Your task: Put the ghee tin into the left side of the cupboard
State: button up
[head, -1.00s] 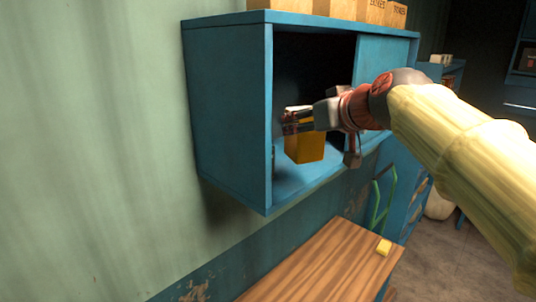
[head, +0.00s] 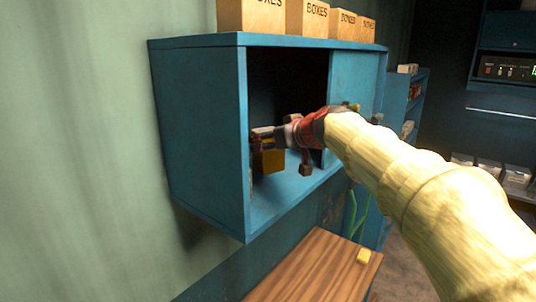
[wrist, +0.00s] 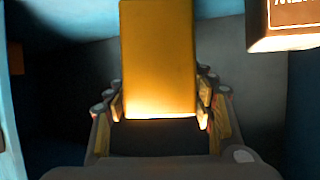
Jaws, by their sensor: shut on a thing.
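The ghee tin is a golden-yellow block (head: 268,161), seen inside the left opening of the blue cupboard (head: 196,130). My gripper (head: 272,141) reaches in from the right and is shut on the tin. In the wrist view the tin (wrist: 158,55) stands between both fingers of my gripper (wrist: 158,100). Whether the tin touches the cupboard floor cannot be told.
A blue sliding door (head: 355,85) covers the cupboard's right side. Cardboard boxes (head: 307,18) stand on top. A brown labelled box (wrist: 282,22) shows at upper right in the wrist view.

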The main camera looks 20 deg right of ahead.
jog(key=shift+w+d+f, duration=0.1)
jog(key=shift+w+f, duration=0.2)
jog(key=shift+w, duration=0.05)
jog(key=f, duration=0.3)
jog(key=shift+w, duration=0.4)
jog(key=shift+f, duration=0.35)
jog(key=shift+s, duration=0.15)
jog(key=shift+f, duration=0.2)
jog(key=o, duration=1.7)
jog(key=shift+f, duration=0.1)
jog(key=shift+c, duration=0.2)
